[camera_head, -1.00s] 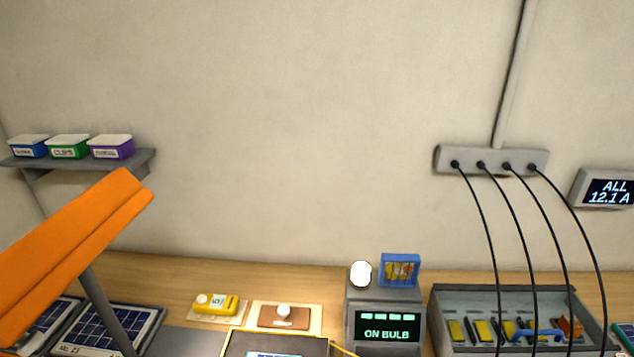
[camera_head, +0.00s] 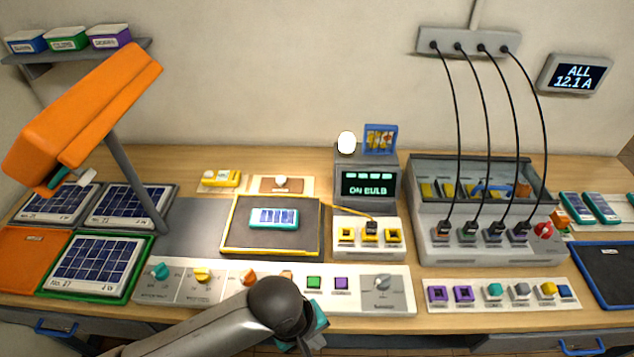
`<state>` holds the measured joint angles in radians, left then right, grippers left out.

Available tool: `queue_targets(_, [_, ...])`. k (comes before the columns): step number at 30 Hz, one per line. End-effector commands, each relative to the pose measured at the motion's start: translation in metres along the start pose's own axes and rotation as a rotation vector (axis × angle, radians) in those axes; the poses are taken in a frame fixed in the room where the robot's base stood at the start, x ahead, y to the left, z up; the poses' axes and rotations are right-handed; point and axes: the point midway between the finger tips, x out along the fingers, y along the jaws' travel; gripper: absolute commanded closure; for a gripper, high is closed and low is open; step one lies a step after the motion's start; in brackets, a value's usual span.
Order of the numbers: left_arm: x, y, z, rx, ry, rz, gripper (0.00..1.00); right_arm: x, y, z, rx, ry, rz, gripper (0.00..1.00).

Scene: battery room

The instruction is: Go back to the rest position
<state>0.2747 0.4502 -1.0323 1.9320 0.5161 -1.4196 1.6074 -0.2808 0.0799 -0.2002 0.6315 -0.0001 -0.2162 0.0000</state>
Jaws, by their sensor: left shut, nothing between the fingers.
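My left arm comes in from the bottom left, and its gripper (camera_head: 304,340) is at the bottom middle, in front of the long control panel (camera_head: 205,288). The gripper is shut with nothing held; the dark wrist hides much of it. A small teal part (camera_head: 318,318) shows beside the wrist; I cannot tell what it belongs to. My right gripper is not in view.
An orange lamp (camera_head: 85,105) overhangs solar panels (camera_head: 98,268) at the left. A dark mat (camera_head: 240,238) bears a small teal panel (camera_head: 274,218). A grey charger (camera_head: 485,252) with several black cables stands at the right. Drawer handles (camera_head: 582,348) line the front edge.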

Motion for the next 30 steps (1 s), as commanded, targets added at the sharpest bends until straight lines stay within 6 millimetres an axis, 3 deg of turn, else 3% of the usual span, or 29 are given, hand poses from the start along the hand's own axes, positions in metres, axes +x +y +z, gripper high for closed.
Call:
queue_targets(1, [-0.006, 0.007, 0.009, 0.056, -0.009, 0.040, 1.00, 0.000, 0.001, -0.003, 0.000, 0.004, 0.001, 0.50])
queue_targets(5, [-0.024, 0.016, 0.013, 0.217, 0.028, 0.122, 1.00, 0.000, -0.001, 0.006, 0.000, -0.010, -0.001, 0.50])
queue_targets(10, [-0.048, 0.003, 0.002, 0.388, 0.121, 0.158, 1.00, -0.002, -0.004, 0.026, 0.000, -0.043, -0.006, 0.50])
queue_targets(18, [-0.076, -0.063, -0.022, 0.582, 0.251, 0.033, 1.00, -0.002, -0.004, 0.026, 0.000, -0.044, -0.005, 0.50])
queue_targets(28, [-0.102, -0.149, -0.029, 0.726, 0.274, -0.191, 1.00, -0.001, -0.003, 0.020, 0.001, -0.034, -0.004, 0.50])
queue_targets(30, [-0.076, -0.151, -0.034, 0.733, 0.266, -0.189, 1.00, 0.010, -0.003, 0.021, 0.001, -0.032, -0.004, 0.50])
